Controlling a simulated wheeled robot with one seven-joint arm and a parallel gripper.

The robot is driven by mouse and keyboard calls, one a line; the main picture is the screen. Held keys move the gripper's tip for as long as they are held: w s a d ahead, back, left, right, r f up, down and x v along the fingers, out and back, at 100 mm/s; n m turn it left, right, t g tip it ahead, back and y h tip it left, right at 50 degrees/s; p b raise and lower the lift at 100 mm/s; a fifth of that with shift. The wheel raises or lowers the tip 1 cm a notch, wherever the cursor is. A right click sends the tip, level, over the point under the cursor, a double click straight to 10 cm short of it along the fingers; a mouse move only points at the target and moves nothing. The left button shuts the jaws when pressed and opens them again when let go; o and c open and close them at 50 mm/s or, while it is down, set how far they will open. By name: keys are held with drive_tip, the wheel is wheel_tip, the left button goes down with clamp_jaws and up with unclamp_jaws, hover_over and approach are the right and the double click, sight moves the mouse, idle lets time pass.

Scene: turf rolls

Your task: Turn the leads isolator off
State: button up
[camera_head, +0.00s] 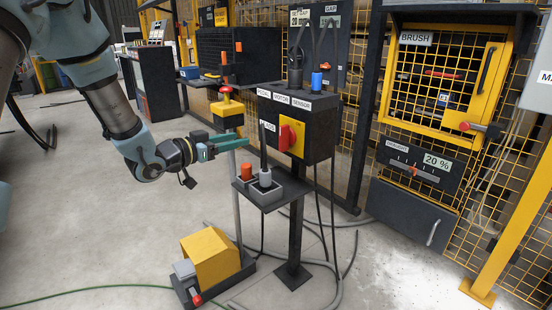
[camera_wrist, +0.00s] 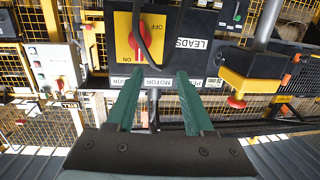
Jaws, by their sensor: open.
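The leads isolator is a red rotary knob (camera_head: 287,137) on a yellow plate (camera_head: 298,148), on the front of a black box (camera_head: 318,125) on a post. In the wrist view, the picture is upside down; the yellow plate (camera_wrist: 122,57) shows OFF and ON marks, with the LEADS label (camera_wrist: 191,44) beside it. A black cable crosses in front of the plate and partly hides the red knob (camera_wrist: 132,42). I cannot tell which mark the knob points to. My gripper (camera_head: 247,142) has green fingers, open and empty, left of the box; its fingertips (camera_wrist: 156,80) are apart from the knob.
A small shelf (camera_head: 272,205) below the box holds grey sockets with a red plug (camera_head: 247,172) and an upright black lead (camera_head: 263,160). A yellow post-top box with a red button (camera_head: 226,97) stands behind my gripper. A yellow pedal unit (camera_head: 211,258) and loose cables lie on the floor.

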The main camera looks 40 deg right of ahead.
sight(280, 133)
drive_tip(key=shift+m+g+h, duration=0.5)
drive_tip(key=shift+g, duration=0.4)
drive_tip(key=s+d, duration=0.1)
drive_tip(key=d, duration=0.3)
drive_tip(key=s+d, duration=0.1)
drive_tip(key=d, duration=0.3)
drive_tip(key=s+d+b, duration=0.1)
drive_tip(key=d, duration=0.3)
drive_tip(key=shift+s+d+f, duration=0.2)
drive_tip(key=shift+d+f, duration=0.05)
drive_tip(key=shift+f, duration=0.05)
clamp_jaws()
